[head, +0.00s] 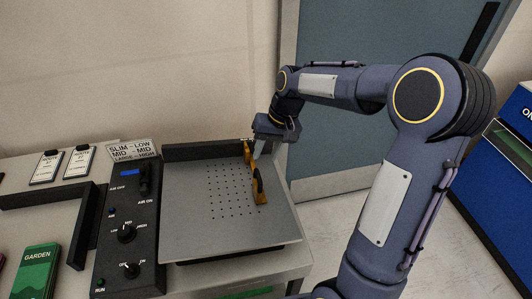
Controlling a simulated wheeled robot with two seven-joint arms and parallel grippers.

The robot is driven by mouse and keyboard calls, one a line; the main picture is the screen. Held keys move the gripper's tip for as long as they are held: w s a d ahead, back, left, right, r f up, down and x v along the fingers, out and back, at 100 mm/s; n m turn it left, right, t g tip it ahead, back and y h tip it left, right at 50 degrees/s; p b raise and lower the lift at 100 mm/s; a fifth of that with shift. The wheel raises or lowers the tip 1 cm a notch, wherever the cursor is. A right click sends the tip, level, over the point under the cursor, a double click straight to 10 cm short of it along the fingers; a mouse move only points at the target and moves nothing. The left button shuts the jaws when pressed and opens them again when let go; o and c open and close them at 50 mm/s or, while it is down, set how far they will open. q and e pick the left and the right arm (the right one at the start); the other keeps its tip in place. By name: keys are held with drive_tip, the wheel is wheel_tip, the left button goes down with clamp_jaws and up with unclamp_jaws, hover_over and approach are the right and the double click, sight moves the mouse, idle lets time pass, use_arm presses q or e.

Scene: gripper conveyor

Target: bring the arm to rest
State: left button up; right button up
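My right arm comes in from the right and bends down at the wrist. My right gripper (258,149) is above the far right part of a grey perforated plate (190,225). Its fingers are small and partly covered by the wrist, so I cannot tell whether they are open or shut. Right by the fingers is a yellow-orange bar with a black part (260,192), standing along the plate's right side. I cannot tell whether the gripper touches it. My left gripper is not in view.
A black control panel (125,262) with knobs and a lever stands left of the plate. A sign (132,150) stands behind it. A green GARDEN packet (36,268) and two white cards (47,167) are at the left. A blue machine (500,215) is at the right.

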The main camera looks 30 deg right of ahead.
drive_tip(key=s+a+r+t, duration=0.1)
drive_tip(key=s+r+t, duration=0.35)
drive_tip(key=s, duration=0.75)
drive_tip(key=s+a+n, duration=0.1)
drive_tip(key=s+a, duration=0.2)
drive_tip(key=s, duration=0.8)
drive_tip(key=shift+a+f, duration=0.2)
